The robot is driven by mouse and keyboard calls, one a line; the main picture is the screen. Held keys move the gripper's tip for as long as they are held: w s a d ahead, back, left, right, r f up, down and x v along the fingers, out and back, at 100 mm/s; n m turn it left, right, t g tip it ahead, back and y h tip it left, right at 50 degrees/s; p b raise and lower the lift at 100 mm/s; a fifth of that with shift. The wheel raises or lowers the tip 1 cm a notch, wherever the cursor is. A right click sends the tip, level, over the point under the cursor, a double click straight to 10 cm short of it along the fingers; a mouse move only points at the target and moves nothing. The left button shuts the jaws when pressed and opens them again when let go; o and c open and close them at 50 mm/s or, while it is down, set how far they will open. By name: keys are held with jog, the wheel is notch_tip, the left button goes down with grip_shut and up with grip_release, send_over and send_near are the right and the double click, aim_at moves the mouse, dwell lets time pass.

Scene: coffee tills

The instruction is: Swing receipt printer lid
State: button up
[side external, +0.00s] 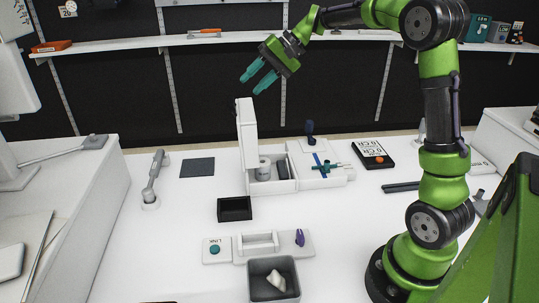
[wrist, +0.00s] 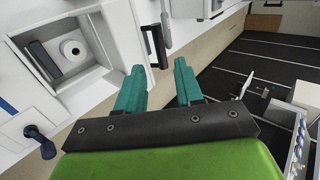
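The white receipt printer (side external: 272,186) stands mid-counter, and its open bay also shows at upper left in the wrist view (wrist: 38,82). Its lid (side external: 246,133) stands raised, nearly upright, at the bay's left side. A white paper roll (side external: 264,169) sits in the bay and shows from above in the wrist view (wrist: 71,48). My gripper (side external: 258,79) is in the air above the lid's top edge, clear of it. Its two teal fingers (wrist: 160,82) are apart with nothing between them.
A dark-blue knobbed lever (side external: 310,129) and a teal-handled piece (side external: 325,166) stand right of the printer. A black tray (side external: 234,209), a white button panel (side external: 257,246) and a grey bin (side external: 274,282) lie in front. A wall shelf (side external: 150,43) runs behind my gripper. Left counter is mostly clear.

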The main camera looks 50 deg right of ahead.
aim_at(237, 110)
jog(key=x, duration=0.7)
jog(key=shift+a+f, duration=0.1)
jog(key=shift+f, duration=0.05)
jog(key=shift+w+f, duration=0.1)
jog(key=shift+f, duration=0.05)
jog(key=c, duration=0.3)
jog(key=shift+f, duration=0.15)
grip_shut()
jog(key=shift+r, duration=0.2)
jog(key=shift+o, duration=0.6)
grip_release()
jog(key=shift+f, duration=0.1)
